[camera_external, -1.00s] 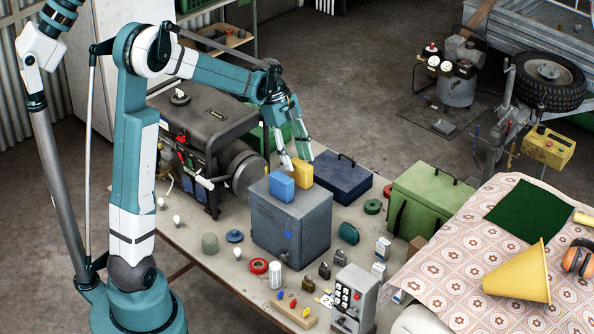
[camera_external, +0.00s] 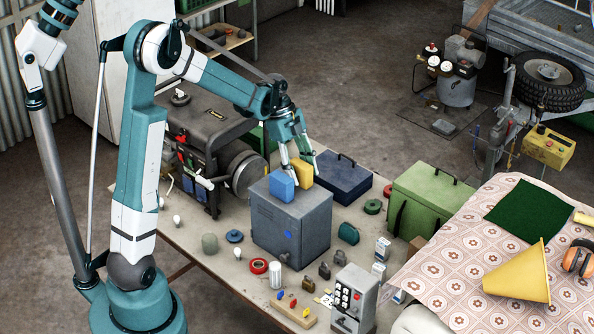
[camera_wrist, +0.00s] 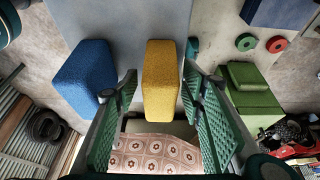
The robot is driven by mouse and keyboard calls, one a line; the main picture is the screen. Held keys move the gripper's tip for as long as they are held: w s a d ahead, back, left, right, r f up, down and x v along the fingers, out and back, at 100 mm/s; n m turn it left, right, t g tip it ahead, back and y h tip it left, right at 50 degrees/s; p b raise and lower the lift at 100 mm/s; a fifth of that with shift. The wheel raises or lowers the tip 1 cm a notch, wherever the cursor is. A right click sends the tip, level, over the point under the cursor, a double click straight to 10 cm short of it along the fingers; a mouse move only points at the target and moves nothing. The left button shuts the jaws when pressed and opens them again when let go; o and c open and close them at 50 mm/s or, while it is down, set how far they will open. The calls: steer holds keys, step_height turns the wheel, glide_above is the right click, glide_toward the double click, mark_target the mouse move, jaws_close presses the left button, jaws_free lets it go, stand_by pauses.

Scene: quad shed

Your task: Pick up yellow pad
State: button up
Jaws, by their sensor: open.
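The yellow pad (camera_external: 302,174) is a small block on top of the grey metal box (camera_external: 291,222). A blue pad (camera_external: 281,187) stands beside it, nearer the camera and to the left. My gripper (camera_external: 301,169) is down at the yellow pad, which it partly covers. In the wrist view, the yellow pad (camera_wrist: 161,82) lies between the two green-padded fingers of my gripper (camera_wrist: 160,105). There is a gap on both sides, wider on the left. The blue pad (camera_wrist: 86,79) is just outside the left finger, very close to its tip.
A dark blue case (camera_external: 343,178) is behind the grey box, and a green case (camera_external: 430,200) stands to its right. A generator (camera_external: 207,135) is at the left. Padlocks, bulbs and a control box (camera_external: 353,297) are on the table in front.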

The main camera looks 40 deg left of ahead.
steer(key=shift+c, duration=0.2)
steer(key=c, duration=0.7)
steer(key=shift+r, duration=0.1)
steer(key=shift+r, duration=4.9)
